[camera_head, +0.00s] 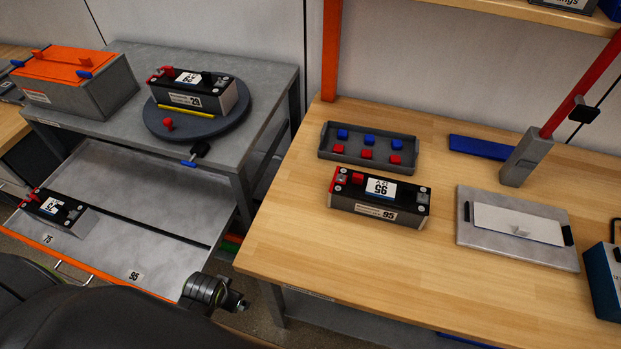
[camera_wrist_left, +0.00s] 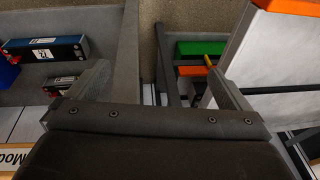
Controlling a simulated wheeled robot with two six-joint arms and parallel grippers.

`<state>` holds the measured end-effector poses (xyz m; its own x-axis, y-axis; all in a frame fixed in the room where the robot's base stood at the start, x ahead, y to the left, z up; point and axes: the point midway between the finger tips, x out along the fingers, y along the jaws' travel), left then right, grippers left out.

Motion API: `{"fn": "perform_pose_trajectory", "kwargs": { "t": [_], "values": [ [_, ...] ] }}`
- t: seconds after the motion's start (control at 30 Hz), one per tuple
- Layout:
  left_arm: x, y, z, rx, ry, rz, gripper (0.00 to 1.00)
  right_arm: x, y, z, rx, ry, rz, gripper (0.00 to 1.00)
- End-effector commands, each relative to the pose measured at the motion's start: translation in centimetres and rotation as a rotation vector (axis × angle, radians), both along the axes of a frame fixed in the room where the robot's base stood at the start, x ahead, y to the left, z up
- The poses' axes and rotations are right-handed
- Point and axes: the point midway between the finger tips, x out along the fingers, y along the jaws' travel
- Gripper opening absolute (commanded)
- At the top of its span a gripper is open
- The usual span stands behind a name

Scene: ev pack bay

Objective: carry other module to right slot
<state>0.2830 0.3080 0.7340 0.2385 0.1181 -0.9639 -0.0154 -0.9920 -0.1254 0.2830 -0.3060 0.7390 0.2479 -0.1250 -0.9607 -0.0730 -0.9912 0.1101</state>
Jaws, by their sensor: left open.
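A module marked 95 (camera_head: 378,197) stands upright on the wooden bench, with a red cap at its left end. A second module marked 29 (camera_head: 195,92) sits on the round turntable (camera_head: 224,122). A third module (camera_head: 54,212) lies in the left slot of the open drawer, behind the label 75. The drawer's right slot (camera_head: 165,263), behind the label 95, is empty. In the left wrist view my left gripper (camera_wrist_left: 162,88) is open and empty, its fingers wide apart. Its fingertips are not seen in the head view. My right gripper is in neither view.
A grey tray (camera_head: 318,153) with red and blue caps stands behind the bench module. A grey plate with a white sheet (camera_head: 515,223) lies to its right. An orange-lidded box (camera_head: 75,80) stands on the grey table. The bench front is clear.

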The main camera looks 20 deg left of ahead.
Motion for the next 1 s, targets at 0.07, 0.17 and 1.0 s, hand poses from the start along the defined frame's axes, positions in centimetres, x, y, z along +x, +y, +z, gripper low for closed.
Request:
{"fn": "perform_pose_trajectory", "kwargs": {
  "t": [0.07,0.17,1.0],
  "values": [
    [0.4,-0.1,4.3,0.005,-0.015,-0.006,1.00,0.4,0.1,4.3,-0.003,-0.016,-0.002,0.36],
    [0.7,-0.3,7.9,0.009,-0.025,-0.015,1.00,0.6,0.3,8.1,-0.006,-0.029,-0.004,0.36],
    [19.4,-10.4,19.8,0.044,0.067,-0.694,1.00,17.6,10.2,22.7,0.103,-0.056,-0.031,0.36]
  ]
}}
